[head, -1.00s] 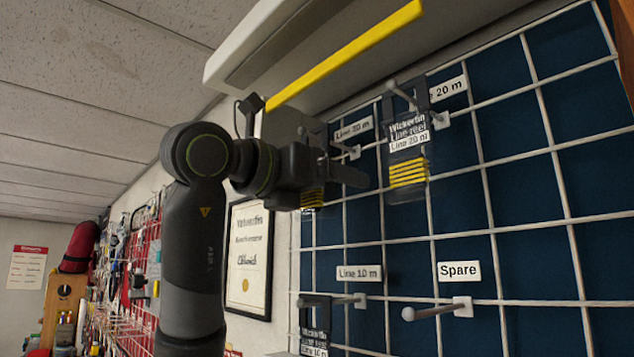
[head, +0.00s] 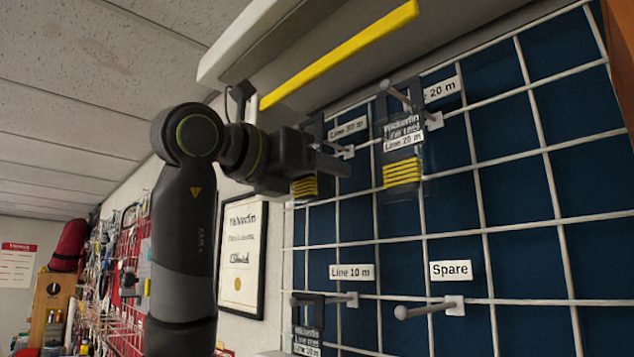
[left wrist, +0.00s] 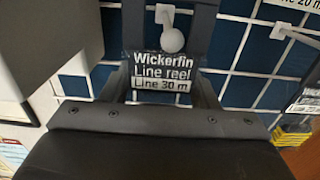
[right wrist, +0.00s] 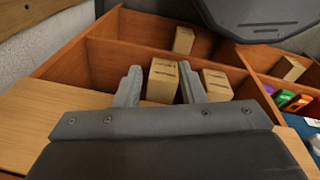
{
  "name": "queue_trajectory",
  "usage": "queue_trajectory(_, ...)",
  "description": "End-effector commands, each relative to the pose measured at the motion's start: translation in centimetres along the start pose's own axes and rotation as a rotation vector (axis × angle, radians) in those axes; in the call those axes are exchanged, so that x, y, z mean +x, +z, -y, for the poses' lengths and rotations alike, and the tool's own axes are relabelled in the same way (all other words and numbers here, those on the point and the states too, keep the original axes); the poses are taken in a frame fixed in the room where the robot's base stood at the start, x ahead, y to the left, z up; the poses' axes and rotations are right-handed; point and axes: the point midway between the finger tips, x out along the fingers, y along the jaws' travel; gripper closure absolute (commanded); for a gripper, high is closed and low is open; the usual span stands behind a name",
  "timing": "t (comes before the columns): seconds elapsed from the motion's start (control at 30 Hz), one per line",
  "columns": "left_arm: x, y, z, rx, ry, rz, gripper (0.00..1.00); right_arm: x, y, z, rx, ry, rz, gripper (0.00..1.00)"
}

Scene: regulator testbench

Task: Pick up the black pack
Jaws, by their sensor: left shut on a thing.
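The black pack (left wrist: 162,72) fills the gap between my left gripper's fingers in the left wrist view; its label reads "Wickerfin Line reel Line 30 m". In the head view its yellow-striped lower part (head: 305,187) shows below my left gripper (head: 332,160), which covers its middle. My left gripper is shut on it. A round peg end (left wrist: 172,40) shows in the hanger opening above the label; I cannot tell whether the hanger still rests on the peg. My right gripper (right wrist: 160,74) is away from the packs, open in front of a cardboard box.
A Line 20 m pack (head: 403,150) hangs close on the right. A Line 10 m pack (head: 307,325) hangs below. An empty Spare peg (head: 430,308) sticks out lower right. A shelf with a yellow strip (head: 340,55) is overhead. Wooden compartments with cardboard boxes (right wrist: 216,84) surround my right gripper.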

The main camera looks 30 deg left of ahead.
Motion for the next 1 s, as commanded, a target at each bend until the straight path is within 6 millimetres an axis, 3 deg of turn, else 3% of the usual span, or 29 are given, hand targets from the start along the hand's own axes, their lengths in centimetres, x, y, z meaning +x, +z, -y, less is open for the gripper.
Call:
queue_trajectory(0.23, -6.0, -0.2, -0.1, 0.004, 0.004, 0.008, 0.7, 1.6, 0.1, 0.2, 0.0, 0.0, -0.001, 0.64)
queue_trajectory(0.6, -15.2, -0.1, -0.1, 0.002, 0.004, 0.006, 0.7, 2.2, 0.2, 0.5, 0.001, -0.004, -0.001, 0.64)
queue_trajectory(0.7, -16.2, 0.4, -0.1, 0.001, 0.004, 0.005, 0.7, 0.8, 0.1, 0.5, 0.002, -0.005, -0.001, 0.64)
queue_trajectory(1.0, -17.8, 0.0, 0.0, 0.002, 0.001, 0.002, 0.7, -0.1, 0.0, 0.4, 0.002, -0.005, 0.0, 0.64)
